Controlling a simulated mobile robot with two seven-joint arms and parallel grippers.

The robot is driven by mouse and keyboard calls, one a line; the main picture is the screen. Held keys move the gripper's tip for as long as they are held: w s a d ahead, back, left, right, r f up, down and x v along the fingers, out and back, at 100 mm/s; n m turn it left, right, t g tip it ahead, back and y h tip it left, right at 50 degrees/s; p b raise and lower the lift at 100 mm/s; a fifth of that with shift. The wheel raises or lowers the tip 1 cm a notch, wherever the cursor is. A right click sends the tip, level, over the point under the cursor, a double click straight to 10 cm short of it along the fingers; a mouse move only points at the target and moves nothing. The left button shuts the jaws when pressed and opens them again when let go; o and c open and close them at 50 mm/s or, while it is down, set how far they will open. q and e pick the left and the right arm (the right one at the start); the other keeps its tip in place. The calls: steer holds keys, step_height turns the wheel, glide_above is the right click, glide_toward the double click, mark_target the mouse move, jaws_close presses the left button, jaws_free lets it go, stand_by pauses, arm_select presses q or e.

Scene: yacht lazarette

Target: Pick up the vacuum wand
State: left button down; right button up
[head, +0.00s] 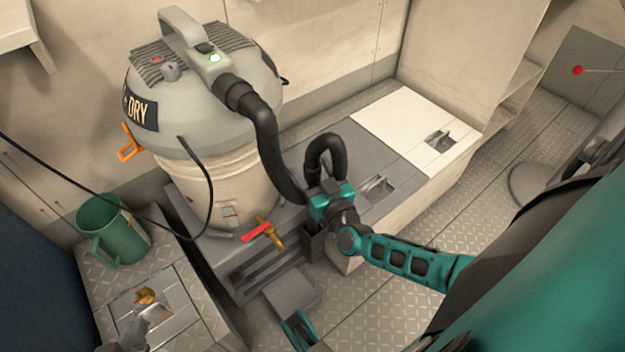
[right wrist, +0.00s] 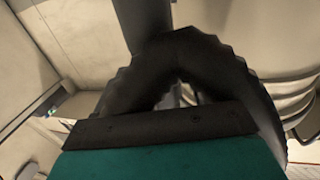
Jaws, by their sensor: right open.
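A vacuum (head: 205,110) with a grey domed top and cream drum stands on a grey locker. Its black ribbed hose (head: 262,140) runs down from the top and ends in a loop behind my right gripper (head: 318,222). My right gripper is open at the hose's lower end, above a dark holder-like block. The hose loop (right wrist: 180,60) also fills the right wrist view, just beyond the teal gripper body. I cannot make out the wand; it may be hidden by the gripper.
A green mug-like bucket (head: 108,232) stands at left. A red-handled brass valve (head: 262,234) sticks out beside my right gripper. A brass piece (head: 145,296) lies on a hatch latch. A white hatch (head: 405,125) is clear behind. Open tread-plate floor lies at right.

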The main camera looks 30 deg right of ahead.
arm_select(q)
steer(key=shift+w+d+r, duration=0.1)
steer(key=shift+w+r, duration=0.05)
steer(key=shift+r, duration=0.1)
arm_select(e)
steer(key=shift+w, duration=0.3)
steer(key=shift+c, duration=0.5)
steer(key=shift+r, duration=0.1)
steer(key=c, duration=0.9)
arm_select(q)
steer(key=shift+a, duration=0.2)
arm_select(e)
steer(key=shift+r, duration=0.1)
steer(key=shift+c, duration=0.2)
